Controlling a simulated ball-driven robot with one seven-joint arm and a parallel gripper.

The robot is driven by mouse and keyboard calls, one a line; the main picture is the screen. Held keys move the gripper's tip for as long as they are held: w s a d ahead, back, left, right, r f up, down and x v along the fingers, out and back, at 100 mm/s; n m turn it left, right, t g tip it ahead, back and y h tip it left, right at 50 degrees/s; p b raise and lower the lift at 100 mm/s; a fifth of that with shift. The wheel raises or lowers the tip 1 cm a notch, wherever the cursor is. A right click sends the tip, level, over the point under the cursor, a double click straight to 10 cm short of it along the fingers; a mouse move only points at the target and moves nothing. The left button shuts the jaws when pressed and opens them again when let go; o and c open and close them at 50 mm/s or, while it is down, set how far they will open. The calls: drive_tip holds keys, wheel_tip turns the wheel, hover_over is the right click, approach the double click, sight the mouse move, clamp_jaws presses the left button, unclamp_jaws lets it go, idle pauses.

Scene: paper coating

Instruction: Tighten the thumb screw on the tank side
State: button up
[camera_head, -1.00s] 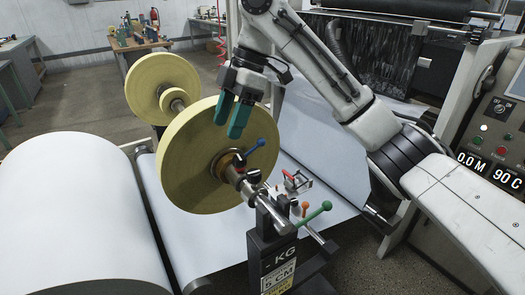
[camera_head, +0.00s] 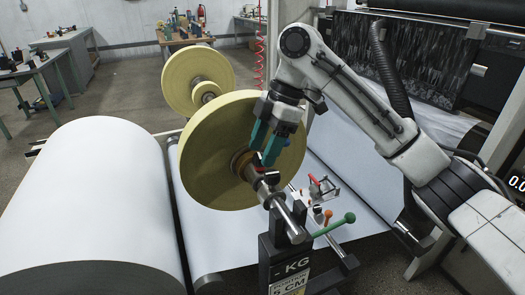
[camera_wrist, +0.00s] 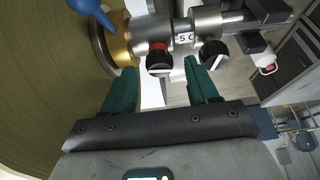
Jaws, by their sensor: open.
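My gripper (camera_head: 264,146) is open, its two teal fingers pointing down beside the yellow disc, above the metal shaft (camera_head: 290,218). In the wrist view, my gripper (camera_wrist: 160,80) has nothing between its fingers. Beyond the fingertips are two black thumb screws on the shaft. One has a red ring (camera_wrist: 159,60) and lies ahead of the gap between the fingers. The other, with a pale rim (camera_wrist: 212,54), lies ahead of the right finger. Both appear apart from the fingers. I cannot tell which one is on the tank side.
The large yellow disc (camera_head: 212,165) stands close at the left of my gripper. A blue handle (camera_wrist: 92,14) shows at the wrist view's upper left. A green-knobbed lever (camera_head: 349,218) and a black stand (camera_head: 290,262) are below. A white paper roll (camera_head: 85,200) fills the left.

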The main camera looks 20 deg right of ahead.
drive_tip(key=shift+a+f, duration=0.3)
drive_tip(key=shift+f, duration=0.2)
drive_tip(key=c, duration=1)
drive_tip(key=shift+c, duration=0.2)
